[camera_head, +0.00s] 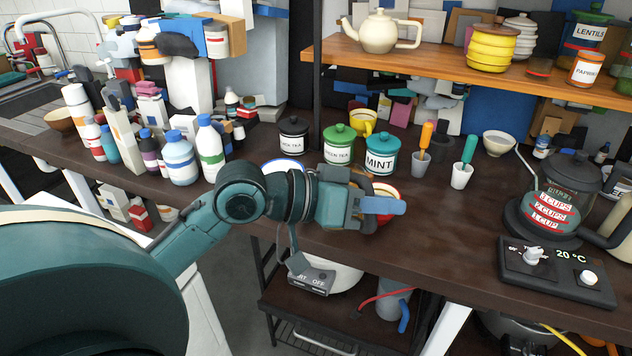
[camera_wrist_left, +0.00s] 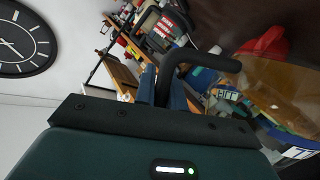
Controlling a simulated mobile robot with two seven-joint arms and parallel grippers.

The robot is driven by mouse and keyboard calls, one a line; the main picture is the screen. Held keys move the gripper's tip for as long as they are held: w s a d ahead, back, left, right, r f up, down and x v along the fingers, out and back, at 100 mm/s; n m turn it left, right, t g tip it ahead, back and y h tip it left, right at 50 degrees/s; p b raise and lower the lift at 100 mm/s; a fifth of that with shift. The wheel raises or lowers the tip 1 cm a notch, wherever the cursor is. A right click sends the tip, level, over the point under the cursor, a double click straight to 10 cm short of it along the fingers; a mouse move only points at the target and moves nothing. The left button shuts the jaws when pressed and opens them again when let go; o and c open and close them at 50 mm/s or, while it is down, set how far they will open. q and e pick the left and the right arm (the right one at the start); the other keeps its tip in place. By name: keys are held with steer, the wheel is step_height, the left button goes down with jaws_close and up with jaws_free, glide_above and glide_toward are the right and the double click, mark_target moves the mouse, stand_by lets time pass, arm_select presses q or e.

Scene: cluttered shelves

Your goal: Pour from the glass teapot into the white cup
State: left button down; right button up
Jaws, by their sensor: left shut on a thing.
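My left gripper (camera_head: 375,205) is shut at the counter's front edge, in front of the mint jar. In the left wrist view, a black handle (camera_wrist_left: 205,62) runs from between its fingers to a clear amber body (camera_wrist_left: 285,90), which looks like the glass teapot. In the head view the gripper mostly hides this teapot; its pose and tilt cannot be told. A small white cup (camera_head: 462,180) holding a teal-handled tool stands to the right; I cannot tell if it is the task's cup. My right gripper is not in view.
Tea jars (camera_head: 381,158) stand behind the gripper. A grey cup (camera_head: 421,166) and white bowl (camera_head: 498,143) are to the right. A measuring kettle (camera_head: 552,200) stands by a control panel (camera_head: 556,272). Bottles (camera_head: 178,158) crowd the left. A shelf (camera_head: 450,70) overhangs the back.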

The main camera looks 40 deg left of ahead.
mark_target(359, 176)
arm_select(q)
steer(key=shift+w+a+r, duration=0.15)
steer(key=shift+r, duration=0.2)
steer(key=shift+w+a+r+n+h+p, duration=0.15)
steer(key=shift+w+a+r+n+p, duration=0.15)
steer(key=shift+a+r, duration=0.2)
steer(key=shift+w+a+r+n+h+p, duration=0.15)
steer(key=shift+w+a+r+n, duration=0.1)
steer(key=shift+a+r+n, duration=0.2)
stand_by(2.5)
steer(key=shift+d, duration=0.1)
